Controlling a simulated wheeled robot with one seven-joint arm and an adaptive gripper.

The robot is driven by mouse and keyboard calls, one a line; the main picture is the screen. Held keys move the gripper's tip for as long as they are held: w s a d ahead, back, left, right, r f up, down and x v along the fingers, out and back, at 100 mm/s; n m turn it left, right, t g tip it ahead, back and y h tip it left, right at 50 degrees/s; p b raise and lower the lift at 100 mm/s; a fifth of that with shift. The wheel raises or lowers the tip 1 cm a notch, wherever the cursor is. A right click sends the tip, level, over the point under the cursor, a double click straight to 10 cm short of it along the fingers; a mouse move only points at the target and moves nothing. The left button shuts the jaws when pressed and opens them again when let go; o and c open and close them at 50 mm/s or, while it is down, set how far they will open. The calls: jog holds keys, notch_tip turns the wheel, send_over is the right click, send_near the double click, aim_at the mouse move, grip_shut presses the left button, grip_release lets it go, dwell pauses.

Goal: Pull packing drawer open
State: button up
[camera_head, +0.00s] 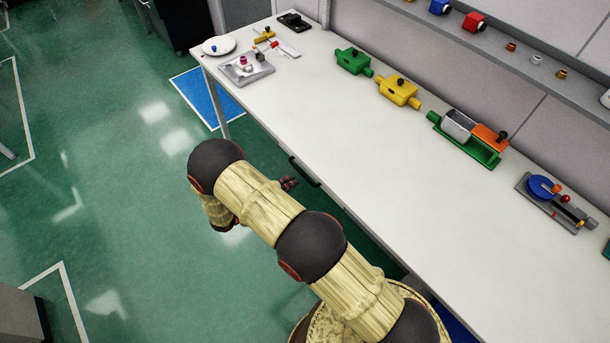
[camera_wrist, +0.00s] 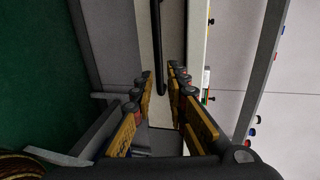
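The drawer's black bar handle (camera_head: 304,171) is on the front edge of the long white table. In the wrist view the handle (camera_wrist: 156,40) runs down from the top edge, and its lower end shows between my fingers. The pale drawer front (camera_wrist: 145,40) around it looks closed. My gripper (camera_head: 289,183) is just left of the handle in the head view, partly hidden by my arm. In the wrist view my gripper (camera_wrist: 161,72) is open, with one finger on each side of the handle's end. I cannot tell the depth between them or any contact.
The white tabletop (camera_head: 330,130) carries a green block (camera_head: 353,61), a yellow block (camera_head: 398,91), a green tray (camera_head: 470,147) and a fixture with a blue disc (camera_head: 541,187). A shelf (camera_head: 530,57) runs along the back.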

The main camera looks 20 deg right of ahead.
aim_at(305, 176)
jog(key=x, duration=0.7)
jog(key=shift+w+d+f+b, duration=0.15)
jog(key=shift+w+d+b, duration=0.05)
jog(key=shift+d+b, duration=0.1)
jog(key=shift+c, duration=1.3)
grip_shut()
